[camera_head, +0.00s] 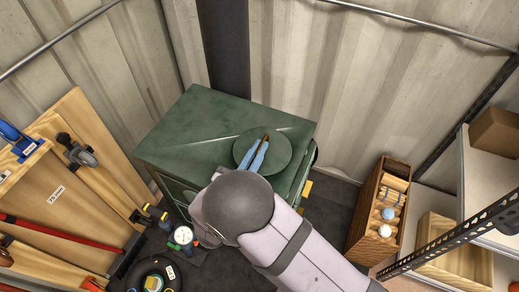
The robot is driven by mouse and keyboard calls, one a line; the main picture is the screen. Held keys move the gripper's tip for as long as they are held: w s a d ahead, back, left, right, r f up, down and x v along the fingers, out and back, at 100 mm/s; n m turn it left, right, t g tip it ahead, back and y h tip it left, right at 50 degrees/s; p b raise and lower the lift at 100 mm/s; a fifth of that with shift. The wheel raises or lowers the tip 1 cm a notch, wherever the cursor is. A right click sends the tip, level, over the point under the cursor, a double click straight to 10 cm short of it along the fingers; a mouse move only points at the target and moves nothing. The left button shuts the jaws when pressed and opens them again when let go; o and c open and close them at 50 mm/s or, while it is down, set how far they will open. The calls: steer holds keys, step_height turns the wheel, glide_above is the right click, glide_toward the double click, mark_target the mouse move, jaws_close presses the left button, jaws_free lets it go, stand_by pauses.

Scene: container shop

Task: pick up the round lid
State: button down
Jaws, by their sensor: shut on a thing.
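The round lid (281,153) is a flat dark green disc, seen over the top of a green cabinet (185,130). My gripper (263,143) reaches over the lid from the front right, and its blue fingers are close together at the lid's middle. They are shut on a small part of the lid there, perhaps a knob, which is mostly hidden by the fingers. I cannot tell whether the lid rests on the cabinet top or is just above it. My wrist and arm hide the cabinet's front corner.
At left stand wooden tool boards (70,190) with clamps. A dial gauge (183,236) and a dark round tray (135,277) lie low in front. At right are a wooden crate (363,215) with balls and a metal shelf rack (445,238). The cabinet top's left side is clear.

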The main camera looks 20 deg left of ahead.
steer(key=shift+r, duration=5)
